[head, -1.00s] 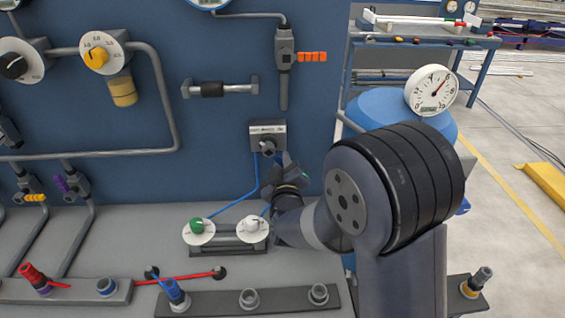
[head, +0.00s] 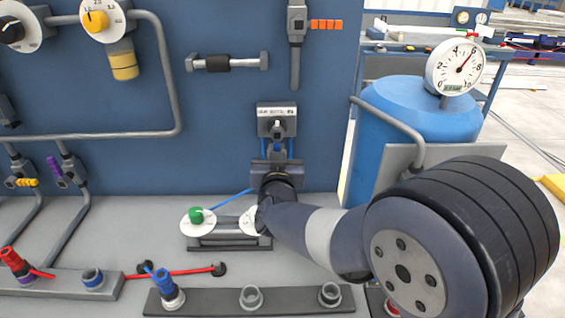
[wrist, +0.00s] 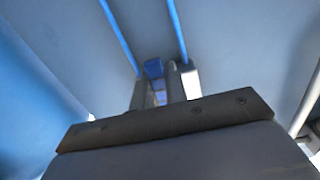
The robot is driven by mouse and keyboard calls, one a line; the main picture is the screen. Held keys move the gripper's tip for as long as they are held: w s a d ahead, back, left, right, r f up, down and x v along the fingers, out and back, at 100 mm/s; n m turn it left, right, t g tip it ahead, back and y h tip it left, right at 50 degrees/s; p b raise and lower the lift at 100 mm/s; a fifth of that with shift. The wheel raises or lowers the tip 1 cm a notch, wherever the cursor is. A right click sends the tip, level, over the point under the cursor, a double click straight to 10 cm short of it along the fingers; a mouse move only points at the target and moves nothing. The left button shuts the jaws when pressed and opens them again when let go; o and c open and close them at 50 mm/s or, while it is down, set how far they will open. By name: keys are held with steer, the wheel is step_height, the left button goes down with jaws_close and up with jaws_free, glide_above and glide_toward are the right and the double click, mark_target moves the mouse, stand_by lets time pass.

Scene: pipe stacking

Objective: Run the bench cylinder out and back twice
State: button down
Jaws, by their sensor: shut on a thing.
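A grey valve box (head: 277,114) with a white label is on the blue panel, and its short lever (head: 278,130) points down. My gripper (head: 277,151) is directly below the box, its jaws shut on the lever; my wrist partly hides the grip. In the wrist view my gripper (wrist: 159,92) has a small blue piece (wrist: 153,69) between its fingers. Below, the bench cylinder (head: 230,241) lies on the grey bench under a green-knobbed dial (head: 198,217) and a white dial (head: 248,222), the latter partly hidden by my arm. Blue tubing runs from the valve towards the dials.
A blue tank (head: 420,110) with a round gauge (head: 456,66) stands right of the panel. A rail with sockets (head: 250,298) crosses the bench front. An orange-handled valve (head: 298,25) is above the box.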

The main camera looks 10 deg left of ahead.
steer(key=shift+s+a+r+m+b, duration=0.2)
steer(key=shift+a+m+b, duration=0.35)
steer(key=shift+m, duration=0.7)
steer(key=shift+s+a+r+m+b, duration=0.1)
steer(key=shift+a+r+m+b, duration=0.3)
steer(key=shift+m, duration=0.9)
steer(key=shift+s+a+r+m+b, duration=0.1)
steer(key=shift+a+m+b, duration=0.6)
steer(key=shift+m, duration=0.55)
steer(key=shift+d, duration=0.1)
steer(key=c, duration=1.4)
jaws_free()
steer(key=shift+c, duration=0.2)
steer(key=v, duration=1)
steer(key=shift+s, duration=0.4)
